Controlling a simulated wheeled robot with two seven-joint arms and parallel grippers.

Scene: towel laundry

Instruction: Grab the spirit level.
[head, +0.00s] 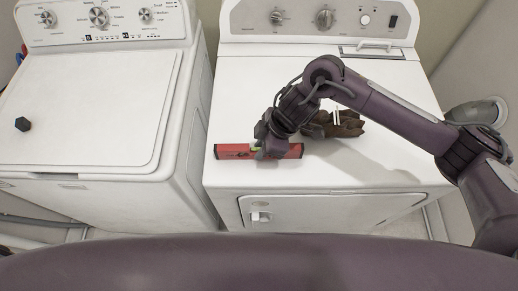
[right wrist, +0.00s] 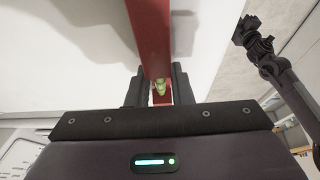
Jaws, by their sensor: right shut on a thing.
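The spirit level is a red bar with black end caps and a yellow-green vial. In the head view the spirit level (head: 234,151) is at the front left of the right-hand machine's white top, lying left to right. My right gripper (head: 268,150) comes down over its middle and hides part of it. In the right wrist view the red bar (right wrist: 150,35) runs between the two dark fingers of my right gripper (right wrist: 158,85), which is shut on it. I cannot tell whether the level touches the top. My left gripper (right wrist: 247,30) appears small at the upper right of the right wrist view; its jaws are unclear.
A brown, bundled object (head: 345,125) with white bands sits behind and right of my gripper on the right machine (head: 240,90). A gap separates the machines.

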